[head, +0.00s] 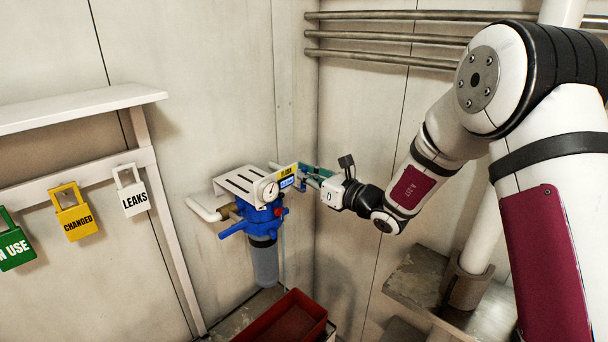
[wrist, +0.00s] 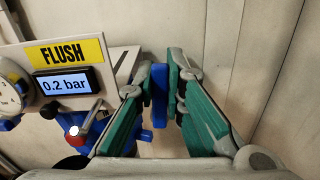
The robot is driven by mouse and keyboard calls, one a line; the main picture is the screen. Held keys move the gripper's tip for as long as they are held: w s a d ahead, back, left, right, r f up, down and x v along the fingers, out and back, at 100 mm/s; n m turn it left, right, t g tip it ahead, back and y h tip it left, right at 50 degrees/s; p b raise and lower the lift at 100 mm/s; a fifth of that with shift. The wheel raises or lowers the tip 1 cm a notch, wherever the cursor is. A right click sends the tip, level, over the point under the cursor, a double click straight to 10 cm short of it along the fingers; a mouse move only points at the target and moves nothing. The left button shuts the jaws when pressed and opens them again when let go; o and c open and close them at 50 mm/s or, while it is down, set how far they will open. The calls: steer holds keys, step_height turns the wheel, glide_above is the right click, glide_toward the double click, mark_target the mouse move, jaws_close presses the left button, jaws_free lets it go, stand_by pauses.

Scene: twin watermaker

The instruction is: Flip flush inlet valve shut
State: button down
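The flush panel carries a yellow FLUSH label (wrist: 64,53) and a display (wrist: 67,84) reading 0.2 bar. In the wrist view a narrow blue handle (wrist: 160,96) stands upright to the right of the panel. My gripper (wrist: 161,75) has its green-padded fingers on either side of this handle, near the fingertips. The handle nearly fills the gap, and I cannot tell whether both pads press on it. In the head view my gripper (head: 316,178) is at the right end of the panel, and the handle is mostly hidden there.
A blue filter housing (head: 262,220) with a gauge (head: 268,190) hangs under a white bracket (head: 238,182), close left of my gripper. A red bin (head: 291,320) sits below. The wall corner is close behind. Padlock-shaped tags, including LEAKS (head: 134,197), hang at left.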

steer(key=shift+s+a+n, duration=0.1)
steer(key=shift+s+n, duration=0.05)
steer(key=shift+n, duration=0.45)
steer(key=c, duration=1.9)
jaws_free()
steer(key=v, duration=1.2)
steer(key=shift+s, duration=0.1)
